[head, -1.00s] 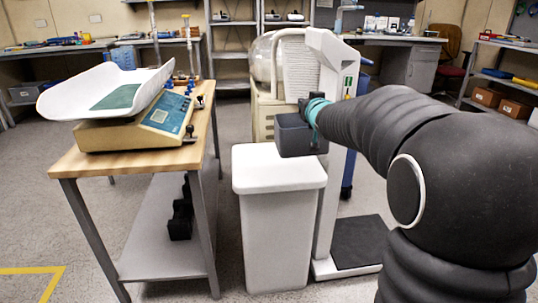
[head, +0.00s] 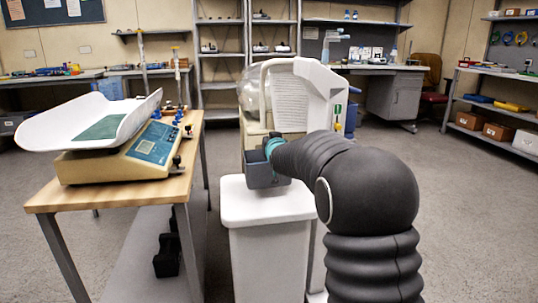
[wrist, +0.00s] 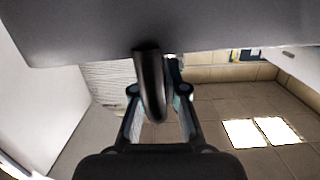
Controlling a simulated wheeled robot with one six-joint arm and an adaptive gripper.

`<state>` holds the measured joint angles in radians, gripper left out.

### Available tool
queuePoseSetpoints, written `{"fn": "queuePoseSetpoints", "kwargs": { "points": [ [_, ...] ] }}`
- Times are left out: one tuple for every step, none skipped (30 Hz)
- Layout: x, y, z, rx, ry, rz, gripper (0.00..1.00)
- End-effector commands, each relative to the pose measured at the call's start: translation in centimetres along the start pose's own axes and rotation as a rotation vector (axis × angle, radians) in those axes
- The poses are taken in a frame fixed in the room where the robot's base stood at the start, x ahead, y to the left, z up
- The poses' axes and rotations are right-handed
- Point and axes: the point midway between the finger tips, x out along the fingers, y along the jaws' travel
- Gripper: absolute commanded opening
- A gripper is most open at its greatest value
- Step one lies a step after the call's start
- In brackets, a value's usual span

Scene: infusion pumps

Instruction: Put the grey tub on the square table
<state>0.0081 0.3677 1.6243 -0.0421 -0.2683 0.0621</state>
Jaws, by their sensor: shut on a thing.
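The grey tub (head: 262,176) hangs from my gripper (head: 273,147), in the head view just behind the white bin's lid. In the wrist view the tub (wrist: 200,22) fills the top, and my gripper (wrist: 157,95) is shut on its dark curved handle. Whether the tub touches the bin is hard to tell. A wood-topped table (head: 100,193) with metal legs stands at the left, apart from the tub. I cannot tell if it is the square table.
A baby scale (head: 125,160) with a white tray and several small items take up the wood-topped table. The white bin (head: 262,212) stands beside it. A white machine (head: 315,90) is behind the tub. Open floor (head: 455,215) lies to the right.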

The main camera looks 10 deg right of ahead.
Motion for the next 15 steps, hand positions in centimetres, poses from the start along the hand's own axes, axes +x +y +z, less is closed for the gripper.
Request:
{"fn": "queuePoseSetpoints", "kwargs": {
  "points": [
    [0.2,-0.1,-0.2,-0.001,0.006,0.001,0.0],
    [0.3,-0.1,-0.2,-0.001,0.006,0.001,0.0],
    [0.3,-0.1,-0.1,-0.001,0.006,0.001,0.0],
    [0.4,-0.1,0.0,-0.001,0.006,0.001,0.0],
    [0.4,-0.1,0.2,-0.001,0.005,0.001,0.0],
    [0.4,-0.1,0.5,-0.001,0.005,0.001,0.0],
    [0.5,-0.1,0.7,-0.001,0.005,0.001,0.0],
    [0.5,-0.1,1.1,-0.001,0.005,0.001,0.0],
    [0.6,0.0,1.5,-0.001,0.004,0.001,0.0],
    [0.6,0.0,1.9,0.0,0.004,0.001,0.0],
    [0.7,0.0,2.4,0.0,0.004,0.001,0.0],
    [0.8,0.0,2.9,0.0,0.003,0.001,0.0],
    [0.8,0.0,3.2,0.0,0.004,0.001,0.0],
    [0.9,0.0,3.5,0.0,0.005,0.001,0.0],
    [0.9,0.0,3.7,0.0,0.005,0.001,0.0]
  ]
}}
